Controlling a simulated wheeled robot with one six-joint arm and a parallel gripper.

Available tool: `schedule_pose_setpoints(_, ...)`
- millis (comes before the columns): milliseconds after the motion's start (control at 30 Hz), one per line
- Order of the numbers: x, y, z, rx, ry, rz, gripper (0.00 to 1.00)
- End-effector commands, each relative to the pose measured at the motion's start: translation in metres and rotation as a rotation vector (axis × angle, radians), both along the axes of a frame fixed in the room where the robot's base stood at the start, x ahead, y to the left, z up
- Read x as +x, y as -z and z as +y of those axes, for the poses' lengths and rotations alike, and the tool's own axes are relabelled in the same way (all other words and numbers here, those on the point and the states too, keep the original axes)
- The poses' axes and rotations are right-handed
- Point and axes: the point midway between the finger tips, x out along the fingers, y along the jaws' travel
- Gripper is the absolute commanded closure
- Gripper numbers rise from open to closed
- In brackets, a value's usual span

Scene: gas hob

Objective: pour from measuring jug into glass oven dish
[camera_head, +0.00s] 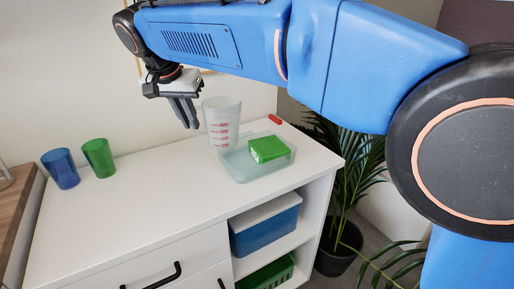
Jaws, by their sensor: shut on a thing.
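The measuring jug (222,122) is clear with red markings. It looks upright, beside the back-left part of the glass oven dish (237,171), and its base partly overlaps the dish in the picture. My gripper (188,124) is at the jug's left side, fingers pointing down, and is shut on it. The exact grip point on the jug is too small to make out. The glass oven dish is low and see-through and stands on the white cabinet top. A green block-like thing (269,149) shows in it. I cannot tell whether the jug holds anything.
A blue cup (61,169) and a green cup (98,158) stand at the left of the white cabinet top (140,205). A small red thing (275,119) lies behind the dish. A plant (348,170) stands right of the cabinet. The front middle of the top is clear.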

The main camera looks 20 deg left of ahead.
Motion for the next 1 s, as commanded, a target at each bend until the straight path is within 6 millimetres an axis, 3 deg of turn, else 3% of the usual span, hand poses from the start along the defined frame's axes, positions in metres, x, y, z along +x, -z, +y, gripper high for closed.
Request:
schedule_pose_setpoints(267,0.000,-0.005,0.000,0.007,0.000,0.001,1.00)
schedule_pose_setpoints(733,0.000,-0.040,0.000,0.008,0.000,0.001,1.00)
schedule_pose_setpoints(1000,0.000,-0.042,0.000,0.007,-0.001,0.001,1.00)
